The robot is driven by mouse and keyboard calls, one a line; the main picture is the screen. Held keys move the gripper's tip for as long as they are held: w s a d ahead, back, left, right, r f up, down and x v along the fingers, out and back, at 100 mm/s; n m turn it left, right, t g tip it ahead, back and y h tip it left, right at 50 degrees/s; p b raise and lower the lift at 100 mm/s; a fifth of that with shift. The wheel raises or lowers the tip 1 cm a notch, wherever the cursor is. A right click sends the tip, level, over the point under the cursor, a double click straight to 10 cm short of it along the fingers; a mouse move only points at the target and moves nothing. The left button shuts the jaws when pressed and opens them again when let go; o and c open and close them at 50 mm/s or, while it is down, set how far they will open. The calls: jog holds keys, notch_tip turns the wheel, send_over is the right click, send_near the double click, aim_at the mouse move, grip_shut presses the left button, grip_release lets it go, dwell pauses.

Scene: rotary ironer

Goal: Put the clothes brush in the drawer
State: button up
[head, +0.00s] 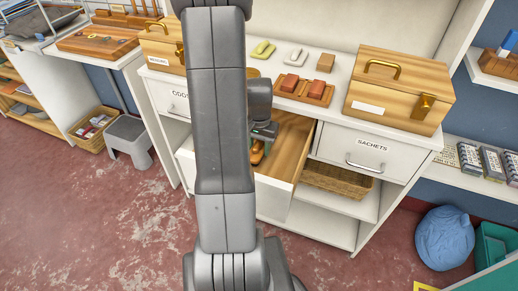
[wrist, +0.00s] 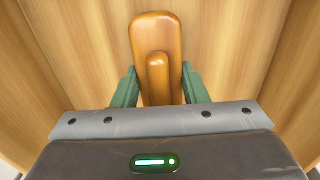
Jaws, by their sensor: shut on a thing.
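The clothes brush (wrist: 156,27) is an orange-brown wooden block with rounded ends and a raised grip on top. It lies between the green fingers of my gripper (wrist: 158,88), which is shut on it. In the head view my gripper (head: 262,136) points down into the open middle drawer (head: 292,143), and part of the brush (head: 257,153) shows below it. The drawer's pale wooden walls surround the brush in the wrist view. I cannot tell whether the brush touches the drawer floor. My arm hides part of the drawer in the head view.
The closed drawer marked SACHETS (head: 366,151) is right of the open one. On the counter stand a wooden box with a brass latch (head: 398,92), a wooden tray (head: 303,93) with reddish blocks, and small items. A wicker basket (head: 336,180) sits on the shelf below.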

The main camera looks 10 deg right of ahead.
aim_at(259, 143)
jog(key=shift+f, duration=0.4)
jog(key=shift+f, duration=0.1)
jog(key=shift+f, duration=0.15)
jog(key=o, duration=1.1)
notch_tip(259, 143, up, 12)
jog(key=shift+r+p, duration=0.25)
jog(key=shift+p, duration=0.55)
